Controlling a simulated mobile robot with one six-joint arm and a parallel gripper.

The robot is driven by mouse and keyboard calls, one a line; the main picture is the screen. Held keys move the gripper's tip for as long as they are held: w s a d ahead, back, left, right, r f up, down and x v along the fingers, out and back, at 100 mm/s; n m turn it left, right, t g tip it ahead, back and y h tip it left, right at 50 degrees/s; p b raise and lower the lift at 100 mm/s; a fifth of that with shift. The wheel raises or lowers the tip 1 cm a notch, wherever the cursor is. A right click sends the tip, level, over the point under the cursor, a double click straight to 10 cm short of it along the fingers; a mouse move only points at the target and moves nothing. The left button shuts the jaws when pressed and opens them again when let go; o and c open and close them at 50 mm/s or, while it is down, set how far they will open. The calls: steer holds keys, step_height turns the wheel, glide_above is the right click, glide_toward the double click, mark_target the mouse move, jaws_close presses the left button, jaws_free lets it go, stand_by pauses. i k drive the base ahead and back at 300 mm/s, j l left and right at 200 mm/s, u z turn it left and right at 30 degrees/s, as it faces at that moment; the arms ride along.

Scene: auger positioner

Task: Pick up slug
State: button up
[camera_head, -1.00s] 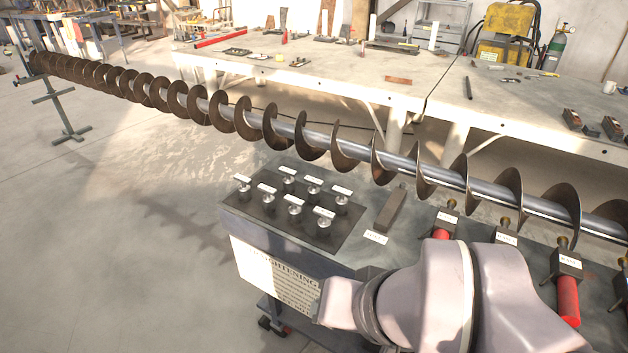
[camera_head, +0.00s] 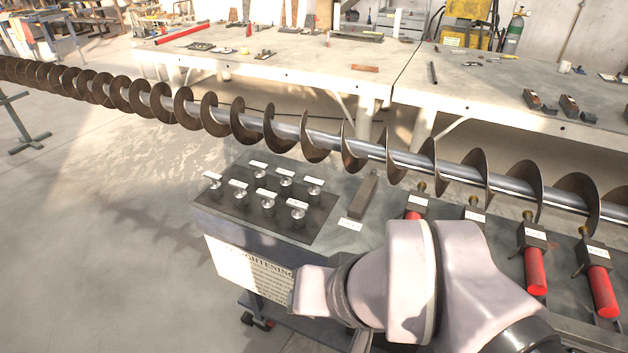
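Several small silver metal pieces with white label tags, likely the slugs (camera_head: 267,199), stand upright in two rows on a dark mat (camera_head: 233,218) at the left end of the grey bench. The labels are too small to read, so I cannot tell which one is meant. My pale arm links fill the lower middle of the view, to the right of and nearer than these pieces. My gripper does not show.
A long auger (camera_head: 322,140) crosses above the bench (camera_head: 325,262). A dark bar (camera_head: 363,196) lies right of the mat. Red-handled tools (camera_head: 535,270) line the right side. White worktables (camera_head: 310,75) stand behind.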

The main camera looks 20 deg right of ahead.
mark_target(297, 215)
steer(key=i+j+z, duration=0.75)
steer(key=j, duration=0.4)
steer(key=i+j+z, duration=0.25)
steer(key=j, duration=0.2)
steer(key=i, duration=0.05)
